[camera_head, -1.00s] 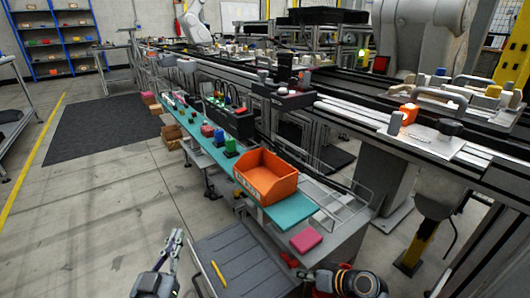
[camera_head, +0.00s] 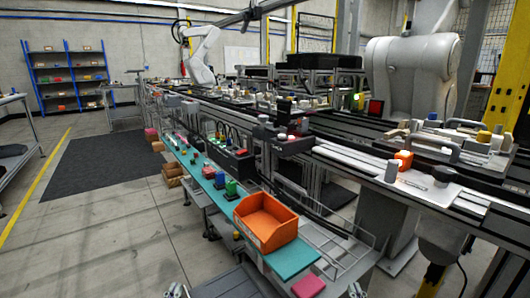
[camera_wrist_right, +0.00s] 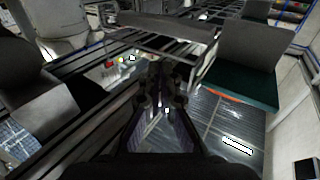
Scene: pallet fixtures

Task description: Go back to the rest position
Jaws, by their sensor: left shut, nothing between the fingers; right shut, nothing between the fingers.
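Only the tip of my left gripper (camera_head: 177,291) shows at the bottom edge of the head view, shut and empty, left of the grey cart top. Only a small part of my right gripper (camera_head: 357,291) shows at the bottom edge, right of the pink block. In the right wrist view my right gripper (camera_wrist_right: 165,103) is shut with nothing in it, its fingers over an out-of-focus background of floor and fixtures. Most of both arms is out of the head view.
An orange bin (camera_head: 265,228) stands on the teal shelf (camera_head: 291,259) of the conveyor line. A pink block (camera_head: 308,287) lies in front of it. The grey cart top (camera_head: 228,285) is at the bottom edge. Open floor (camera_head: 110,240) lies to the left.

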